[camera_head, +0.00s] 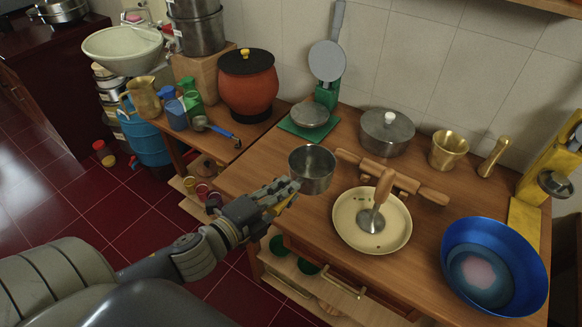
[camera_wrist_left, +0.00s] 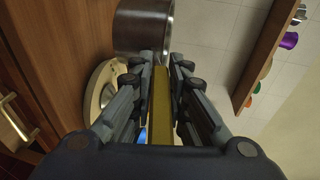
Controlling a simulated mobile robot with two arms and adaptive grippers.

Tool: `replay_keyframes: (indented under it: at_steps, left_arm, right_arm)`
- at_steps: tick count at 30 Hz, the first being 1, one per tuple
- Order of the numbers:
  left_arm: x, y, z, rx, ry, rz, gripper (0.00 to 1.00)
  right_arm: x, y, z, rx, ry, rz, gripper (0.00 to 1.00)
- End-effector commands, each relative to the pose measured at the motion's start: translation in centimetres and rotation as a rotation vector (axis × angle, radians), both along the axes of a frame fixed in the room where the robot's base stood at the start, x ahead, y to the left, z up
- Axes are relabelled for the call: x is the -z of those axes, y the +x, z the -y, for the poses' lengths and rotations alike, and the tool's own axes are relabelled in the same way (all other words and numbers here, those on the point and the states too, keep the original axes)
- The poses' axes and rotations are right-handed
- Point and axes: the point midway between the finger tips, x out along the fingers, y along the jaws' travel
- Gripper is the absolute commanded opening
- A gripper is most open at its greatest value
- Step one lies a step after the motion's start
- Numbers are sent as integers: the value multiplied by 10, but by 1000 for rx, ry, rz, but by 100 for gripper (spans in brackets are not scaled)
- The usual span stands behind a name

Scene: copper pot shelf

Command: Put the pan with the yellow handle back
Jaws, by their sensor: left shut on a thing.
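The pan with the yellow handle is a small steel pot (camera_head: 313,170) over the left part of the wooden table. It also shows in the left wrist view (camera_wrist_left: 143,27), straight ahead of the fingers. My left gripper (camera_head: 285,191) is shut on its yellow handle (camera_wrist_left: 161,100), which runs between the two fingers. The pan looks about upright. I cannot tell whether its base touches the table or is slightly above it. In the head view the fingers hide most of the handle. My right gripper is not in view.
A wall shelf (camera_wrist_left: 268,55) shows in the wrist view.

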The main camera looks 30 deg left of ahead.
Motion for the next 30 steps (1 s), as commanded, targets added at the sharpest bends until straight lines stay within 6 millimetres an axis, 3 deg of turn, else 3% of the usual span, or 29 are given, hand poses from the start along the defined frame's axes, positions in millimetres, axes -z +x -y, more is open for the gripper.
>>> replay_keyframes:
  at_steps: [1, 5, 10, 13, 17, 24, 30]
  left_arm:
    - [16, -5, -8, 24, 0, -1, 0]
    - [27, -11, -19, 71, -12, 4, 0]
    - [29, -5, -33, 93, -13, 11, 0]
    - [29, 11, -49, 92, -12, 13, 0]
    - [33, 37, -74, 92, -11, 13, 0]
    - [39, 80, -117, 91, -14, 12, 0]
    - [44, 99, -134, 93, -16, 11, 0]
  right_arm:
    - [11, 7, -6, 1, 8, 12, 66]
    - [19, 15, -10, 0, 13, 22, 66]
    - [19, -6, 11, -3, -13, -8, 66]
    - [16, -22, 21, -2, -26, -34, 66]
    - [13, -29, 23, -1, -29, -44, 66]
    - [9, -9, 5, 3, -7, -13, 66]
    - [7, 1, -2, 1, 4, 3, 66]
